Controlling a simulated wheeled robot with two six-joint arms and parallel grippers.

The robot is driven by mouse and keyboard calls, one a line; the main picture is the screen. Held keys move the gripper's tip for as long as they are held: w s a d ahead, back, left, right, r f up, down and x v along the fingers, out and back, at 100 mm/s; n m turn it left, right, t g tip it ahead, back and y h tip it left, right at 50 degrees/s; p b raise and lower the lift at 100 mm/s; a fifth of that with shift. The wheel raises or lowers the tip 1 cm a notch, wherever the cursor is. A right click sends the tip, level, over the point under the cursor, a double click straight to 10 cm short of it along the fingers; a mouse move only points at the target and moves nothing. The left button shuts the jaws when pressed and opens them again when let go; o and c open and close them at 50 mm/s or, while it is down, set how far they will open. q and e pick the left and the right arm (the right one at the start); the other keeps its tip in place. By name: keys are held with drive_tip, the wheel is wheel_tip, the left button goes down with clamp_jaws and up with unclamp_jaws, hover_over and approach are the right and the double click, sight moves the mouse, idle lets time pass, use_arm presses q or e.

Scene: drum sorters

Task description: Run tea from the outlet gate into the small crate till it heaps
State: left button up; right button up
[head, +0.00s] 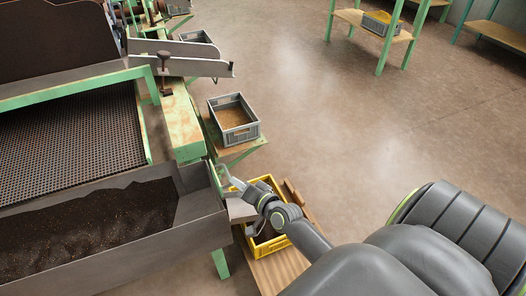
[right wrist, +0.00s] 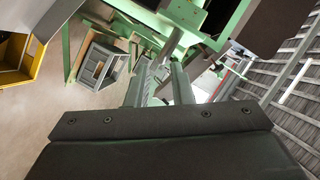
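The outlet gate (head: 217,178) is at the right end of a metal trough, with a grey chute (head: 239,209) below it. A yellow crate (head: 284,240) stands under the chute; my right arm covers part of it, and how full it is cannot be told. Dark tea (head: 95,230) lies in the trough behind the gate. My right gripper (head: 228,179) is beside the gate, above the crate. In the right wrist view its two fingers (right wrist: 156,84) stand apart, with metal parts showing between them. Contact with the gate is unclear. My left gripper is out of view.
A grey crate (head: 234,137) with brown contents stands on a side shelf beyond the gate. The yellow crate rests on a wooden bench (head: 279,272). A perforated bed (head: 70,130) lies behind the trough. Open floor (head: 330,130) is to the right.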

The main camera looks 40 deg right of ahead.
drive_tip(key=a+v, duration=0.1)
drive_tip(key=v, duration=0.9)
drive_tip(key=shift+s+d, duration=0.45)
drive_tip(key=shift+d, duration=0.05)
